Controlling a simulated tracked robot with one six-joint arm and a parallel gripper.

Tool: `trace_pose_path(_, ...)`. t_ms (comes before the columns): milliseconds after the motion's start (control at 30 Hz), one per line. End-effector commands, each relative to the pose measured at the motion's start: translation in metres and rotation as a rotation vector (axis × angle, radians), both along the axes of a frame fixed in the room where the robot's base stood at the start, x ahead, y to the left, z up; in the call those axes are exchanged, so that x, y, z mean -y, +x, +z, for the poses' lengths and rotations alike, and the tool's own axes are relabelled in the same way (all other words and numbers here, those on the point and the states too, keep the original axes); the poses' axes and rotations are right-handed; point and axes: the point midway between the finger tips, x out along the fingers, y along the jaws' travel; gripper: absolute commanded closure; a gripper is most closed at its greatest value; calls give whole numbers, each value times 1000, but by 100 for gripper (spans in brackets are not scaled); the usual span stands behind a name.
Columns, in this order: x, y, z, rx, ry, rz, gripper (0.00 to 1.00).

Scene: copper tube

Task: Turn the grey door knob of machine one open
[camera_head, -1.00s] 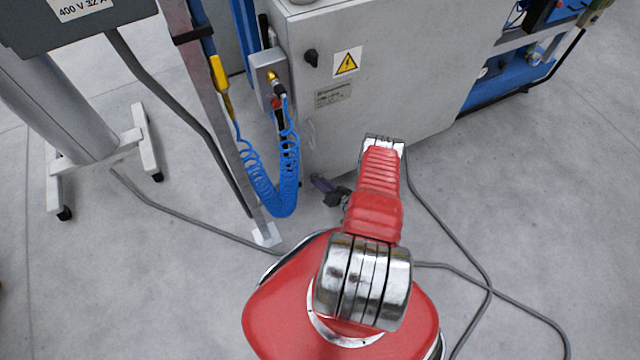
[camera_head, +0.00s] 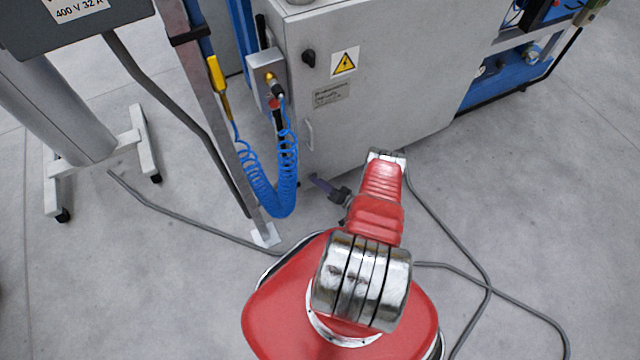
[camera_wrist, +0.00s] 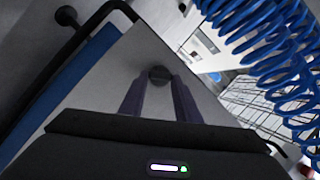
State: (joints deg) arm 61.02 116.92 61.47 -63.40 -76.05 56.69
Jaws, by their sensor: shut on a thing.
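The grey door knob (camera_wrist: 160,73) is a small dark round knob on a pale flat panel in the wrist view. My gripper (camera_wrist: 159,82) has its two dark purple fingers on either side of it, shut on it at the tips. In the head view my gripper (camera_head: 321,184) shows small and dark at the lower left corner of the pale grey machine (camera_head: 400,90), beyond my red arm. The knob cannot be made out there.
A blue coiled hose (camera_head: 268,185) hangs close left of my gripper; it also fills the wrist view's upper right (camera_wrist: 265,45). A black rotary switch (camera_head: 309,58) is on the machine. A wheeled stand (camera_head: 75,110) is at left. Grey cables cross the floor.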

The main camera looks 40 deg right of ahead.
Motion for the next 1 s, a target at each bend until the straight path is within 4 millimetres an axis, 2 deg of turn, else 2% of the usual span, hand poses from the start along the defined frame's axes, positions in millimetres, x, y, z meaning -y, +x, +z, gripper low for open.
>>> trace_pose_path(100,0,-1,-2,-6,1,-4,93)
trace_pose_path(133,0,-1,-2,-6,1,-4,68)
trace_pose_path(367,1,-1,-1,-4,0,-4,52)
trace_pose_path(733,1,-4,0,-2,0,-4,52)
trace_pose_path(1000,3,-30,6,-2,1,-6,52)
